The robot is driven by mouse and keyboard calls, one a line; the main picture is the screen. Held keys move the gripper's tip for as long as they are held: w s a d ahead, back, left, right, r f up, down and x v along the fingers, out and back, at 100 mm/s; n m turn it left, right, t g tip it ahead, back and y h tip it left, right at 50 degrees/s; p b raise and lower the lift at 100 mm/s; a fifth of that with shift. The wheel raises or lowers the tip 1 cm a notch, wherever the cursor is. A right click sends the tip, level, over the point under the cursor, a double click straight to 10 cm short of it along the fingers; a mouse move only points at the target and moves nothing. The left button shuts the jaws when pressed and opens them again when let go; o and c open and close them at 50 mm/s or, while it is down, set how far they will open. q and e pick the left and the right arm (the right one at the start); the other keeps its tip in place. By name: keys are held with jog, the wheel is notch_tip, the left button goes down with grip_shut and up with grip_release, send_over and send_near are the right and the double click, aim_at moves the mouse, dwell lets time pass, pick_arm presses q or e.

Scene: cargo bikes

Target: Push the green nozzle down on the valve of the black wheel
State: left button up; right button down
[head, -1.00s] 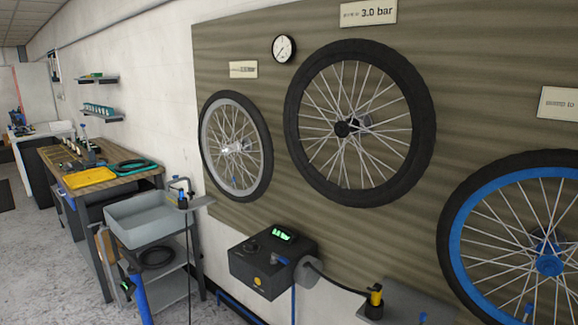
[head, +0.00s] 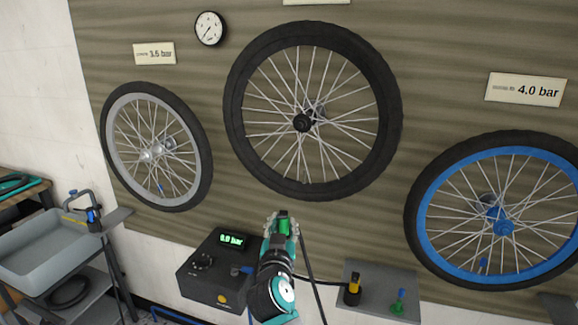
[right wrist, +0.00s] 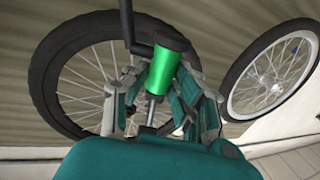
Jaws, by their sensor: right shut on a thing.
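The black wheel (head: 247,120) hangs on the wall panel in the middle of the head view. Its valve is too small to make out. My right gripper (head: 282,222) is below the wheel's lower rim. It is shut on the green nozzle (right wrist: 166,66), whose green body stands between the fingers in the right wrist view. The nozzle also shows as a small green patch in the head view (head: 283,214). In the wrist view the black wheel (right wrist: 45,75) is behind the nozzle; I cannot tell whether they touch. My left gripper is not in view.
A pump box (head: 205,270) reading 0.0 bar is below the wheel. A shelf (head: 375,283) beside it carries a yellow-and-black nozzle (head: 352,288) and a green piece (head: 398,303). A grey-rimmed wheel (head: 109,130) hangs left, a blue-rimmed wheel (head: 427,215) right.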

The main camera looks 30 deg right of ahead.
jog(key=w+d+r+m+g+h+p, duration=0.1)
jog(key=w+d+r+m+g+h, duration=0.25)
jog(key=r, duration=0.65)
pick_arm(q)
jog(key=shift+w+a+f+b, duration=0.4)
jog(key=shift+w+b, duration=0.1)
jog(key=shift+b, duration=0.75)
pick_arm(e)
jog(key=r+x, duration=0.1)
jog(key=x, duration=1.2)
jog(key=shift+w+n, duration=0.35)
jog(key=shift+w, duration=0.05)
jog(key=shift+t, duration=0.25)
pick_arm(q)
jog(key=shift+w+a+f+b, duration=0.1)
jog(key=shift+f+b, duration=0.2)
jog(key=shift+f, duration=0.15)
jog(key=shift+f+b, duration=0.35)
jog(key=shift+b, duration=0.15)
pick_arm(e)
jog(key=shift+f, duration=0.15)
